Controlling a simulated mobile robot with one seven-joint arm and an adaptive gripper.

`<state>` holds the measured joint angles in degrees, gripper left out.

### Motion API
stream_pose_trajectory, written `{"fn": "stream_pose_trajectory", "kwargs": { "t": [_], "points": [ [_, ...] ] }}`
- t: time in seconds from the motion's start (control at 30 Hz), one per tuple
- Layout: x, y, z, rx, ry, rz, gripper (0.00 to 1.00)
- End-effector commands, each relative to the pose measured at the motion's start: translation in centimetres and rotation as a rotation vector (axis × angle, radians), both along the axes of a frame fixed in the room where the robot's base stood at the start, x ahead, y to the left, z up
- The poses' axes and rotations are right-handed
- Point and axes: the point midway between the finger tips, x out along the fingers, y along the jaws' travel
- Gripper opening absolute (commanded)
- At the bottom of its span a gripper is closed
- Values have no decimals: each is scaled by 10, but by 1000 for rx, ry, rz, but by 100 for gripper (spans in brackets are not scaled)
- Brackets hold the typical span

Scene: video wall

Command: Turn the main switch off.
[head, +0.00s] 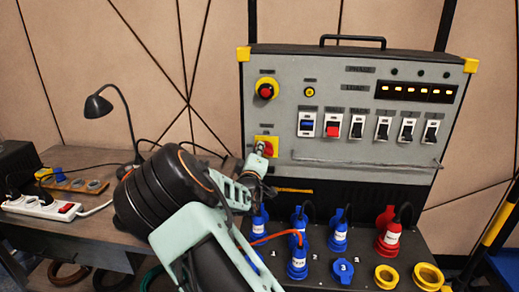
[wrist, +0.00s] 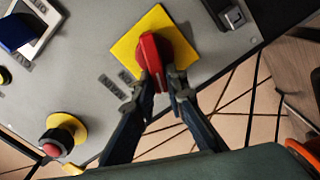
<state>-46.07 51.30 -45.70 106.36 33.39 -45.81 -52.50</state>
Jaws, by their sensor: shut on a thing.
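The main switch is a red rotary handle (wrist: 150,48) on a square yellow plate (wrist: 178,28), at the lower left of the grey panel. In the head view the yellow plate (head: 267,139) shows just above my gripper (head: 261,155), which partly covers the red handle (head: 268,147). In the wrist view my gripper (wrist: 162,86) has one finger on each side of the red handle and is shut on it. The handle's far end stands out past the fingertips. Any marks on the plate are too small to read.
A red emergency button (head: 265,90) on a yellow ring sits above the switch. A row of rocker switches (head: 357,128) is to the right, under a lit display (head: 415,92). Blue and red plugs (head: 338,236) stand below. A desk lamp (head: 108,105) is at left.

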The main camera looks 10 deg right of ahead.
Motion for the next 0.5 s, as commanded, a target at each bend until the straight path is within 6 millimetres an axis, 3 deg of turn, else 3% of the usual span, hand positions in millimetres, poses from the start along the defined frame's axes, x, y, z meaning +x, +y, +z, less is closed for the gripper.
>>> {"fn": "stream_pose_trajectory", "kwargs": {
  "t": [0.5],
  "points": [
    [0, 2, -10, -353, 95, 0, 0]
  ]
}}
